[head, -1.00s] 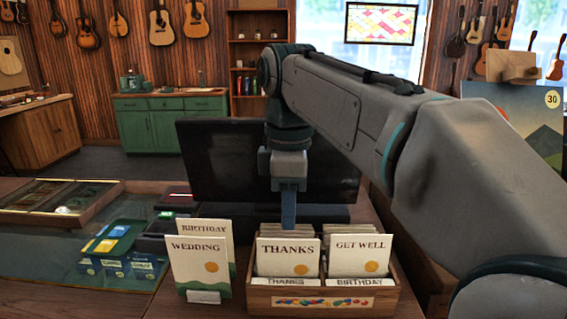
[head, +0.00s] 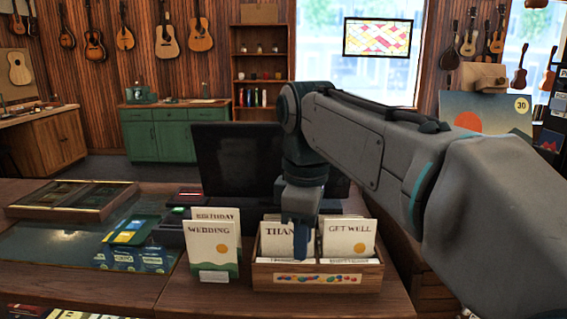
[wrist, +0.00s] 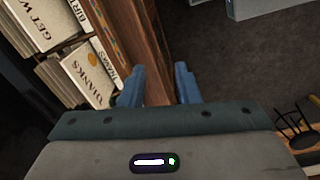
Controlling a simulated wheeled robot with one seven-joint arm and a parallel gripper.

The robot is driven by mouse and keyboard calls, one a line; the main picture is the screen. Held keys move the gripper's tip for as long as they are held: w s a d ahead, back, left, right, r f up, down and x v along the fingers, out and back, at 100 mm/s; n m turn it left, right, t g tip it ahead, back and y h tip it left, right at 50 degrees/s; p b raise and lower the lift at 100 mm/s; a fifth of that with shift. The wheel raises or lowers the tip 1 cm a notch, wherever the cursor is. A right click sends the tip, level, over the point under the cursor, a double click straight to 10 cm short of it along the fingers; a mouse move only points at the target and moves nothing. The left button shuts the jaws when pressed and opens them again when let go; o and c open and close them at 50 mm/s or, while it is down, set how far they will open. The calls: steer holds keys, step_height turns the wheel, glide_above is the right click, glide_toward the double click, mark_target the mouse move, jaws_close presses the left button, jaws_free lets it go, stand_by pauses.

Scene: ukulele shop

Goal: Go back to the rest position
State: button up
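My gripper (head: 298,236) hangs fingers down in front of the card box (head: 262,276) in the head view, covering part of the THANKS card (head: 276,240). In the wrist view my gripper (wrist: 160,88) has its two blue fingers apart with nothing between them. The box edge and brown wood lie beyond the fingers. The THANKS card also shows at the left of the wrist view (wrist: 92,72). The GET WELL card (head: 349,240) stands in the box's right compartment.
A WEDDING card (head: 212,248) and a BIRTHDAY card (head: 228,214) stand left of the box. A dark monitor (head: 236,160) is behind it. A glass display frame (head: 72,198) lies at left. Dark open floor (wrist: 235,60) shows in the wrist view.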

steer(key=s+d+f+m+t, duration=0.1)
steer(key=s+d+f+m, duration=0.4)
steer(key=f, duration=0.4)
steer(key=s+d+f+m+t+p, duration=0.1)
steer(key=s+d+f+m, duration=0.4)
steer(key=f+m, duration=0.3)
steer(key=shift+d+f+m, duration=0.4)
steer(key=shift+d+m, duration=0.45)
steer(key=shift+m, duration=0.35)
stand_by(1.3)
